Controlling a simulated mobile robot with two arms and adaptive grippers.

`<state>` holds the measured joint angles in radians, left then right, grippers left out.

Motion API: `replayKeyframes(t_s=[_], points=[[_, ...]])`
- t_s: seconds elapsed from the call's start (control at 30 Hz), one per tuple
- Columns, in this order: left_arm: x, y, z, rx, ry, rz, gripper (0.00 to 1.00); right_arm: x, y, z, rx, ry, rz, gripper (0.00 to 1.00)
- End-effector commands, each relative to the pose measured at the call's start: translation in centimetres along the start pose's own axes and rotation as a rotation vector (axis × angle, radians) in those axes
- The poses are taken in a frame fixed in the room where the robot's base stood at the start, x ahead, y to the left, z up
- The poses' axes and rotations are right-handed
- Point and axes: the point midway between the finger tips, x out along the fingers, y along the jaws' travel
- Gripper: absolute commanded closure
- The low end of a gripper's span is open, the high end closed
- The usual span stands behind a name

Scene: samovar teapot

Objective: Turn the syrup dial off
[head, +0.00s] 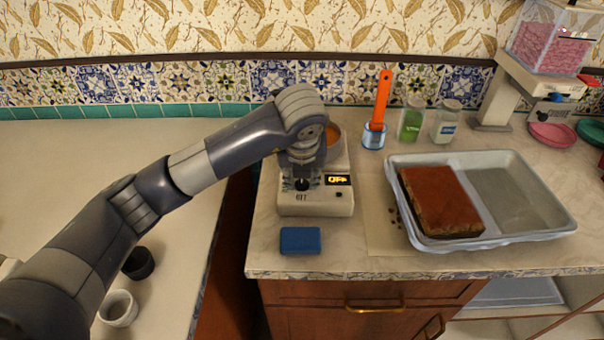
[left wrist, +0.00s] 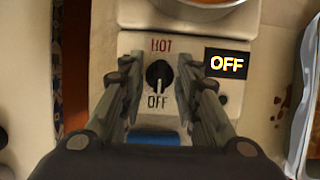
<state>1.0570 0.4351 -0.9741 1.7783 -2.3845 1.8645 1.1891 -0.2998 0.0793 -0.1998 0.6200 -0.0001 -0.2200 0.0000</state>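The syrup dial is a black knob (left wrist: 158,74) on the front of a cream warmer (head: 316,204). In the left wrist view HOT is printed above the knob and OFF below it. A light pointer line on the knob is seen, pointing down toward OFF. The lit display (left wrist: 227,63) reads OFF, and it also reads OFF in the head view. My left gripper (left wrist: 156,85) is open over the panel, one finger on each side of the knob, with gaps between. An orange-filled pan (head: 333,134) sits on the warmer, partly hidden by my arm. My right gripper is not in view.
A blue block (head: 300,240) lies in front of the warmer. A tray (head: 510,235) with a brown cake slab (head: 438,200) stands to the right. Jars (head: 411,122) and an orange-handled utensil (head: 380,96) stand behind. A gap separates the two counters.

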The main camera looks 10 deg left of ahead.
Motion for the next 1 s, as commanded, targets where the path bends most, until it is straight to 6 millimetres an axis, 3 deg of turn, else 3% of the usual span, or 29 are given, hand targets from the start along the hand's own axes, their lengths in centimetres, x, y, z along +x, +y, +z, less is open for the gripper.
replayKeyframes(t_s=[0.27, 0.6, 0.8, 1.0], points=[[-1.1, -0.1, 0.1, 0.000, -0.004, -0.003, 0.70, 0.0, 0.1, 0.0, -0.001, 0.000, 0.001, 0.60], [-7.7, 0.0, 0.3, 0.003, -0.008, -0.001, 0.70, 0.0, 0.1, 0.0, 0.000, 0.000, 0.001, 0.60], [-10.4, 0.0, 0.2, 0.001, -0.005, -0.001, 0.70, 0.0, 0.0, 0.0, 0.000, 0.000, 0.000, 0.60], [-11.8, 0.0, 0.1, 0.000, -0.002, 0.000, 0.70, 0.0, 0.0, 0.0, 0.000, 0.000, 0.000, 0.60]])
